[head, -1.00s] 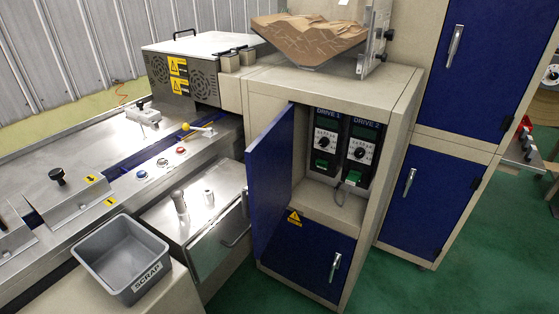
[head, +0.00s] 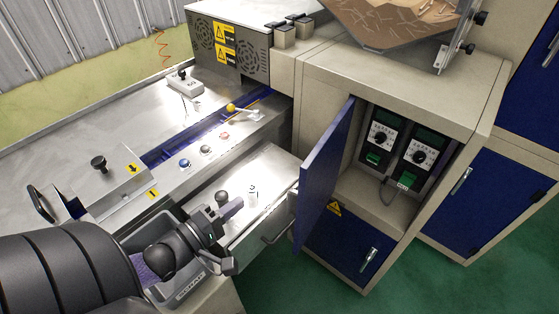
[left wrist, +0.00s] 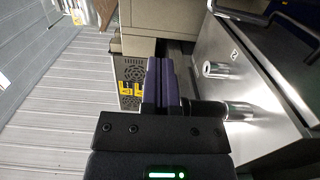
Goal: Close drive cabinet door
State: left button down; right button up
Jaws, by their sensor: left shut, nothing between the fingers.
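The drive cabinet door (head: 325,174) is blue and stands open, hinged at the left side of the cabinet opening and swung out toward me. Behind it the drive compartment shows two drive units (head: 399,147) with dials and green switches. My left gripper (head: 236,207) is in the head view, over the steel machine top to the left of the door and apart from it. In the left wrist view its purple fingers (left wrist: 161,80) are together with nothing held. The right gripper is not in view.
A steel drawer-like cover with a handle (head: 276,227) lies between my left gripper and the door. The grey scrap bin (head: 140,238) is partly hidden under my left arm. A lower blue door (head: 345,245) is closed. Green floor (head: 290,285) is clear in front.

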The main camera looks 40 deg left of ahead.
aim_at(313, 178)
pick_arm(q)
jog(key=w+d+b, duration=0.1)
jog(key=w+d, duration=0.5)
jog(key=w, duration=0.3)
jog(key=shift+w+r, duration=0.15)
jog(key=shift+w, duration=0.2)
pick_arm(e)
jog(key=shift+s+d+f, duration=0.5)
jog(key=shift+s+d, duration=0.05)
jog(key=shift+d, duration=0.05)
pick_arm(q)
jog(key=shift+d, duration=0.1)
jog(key=shift+d, duration=0.1)
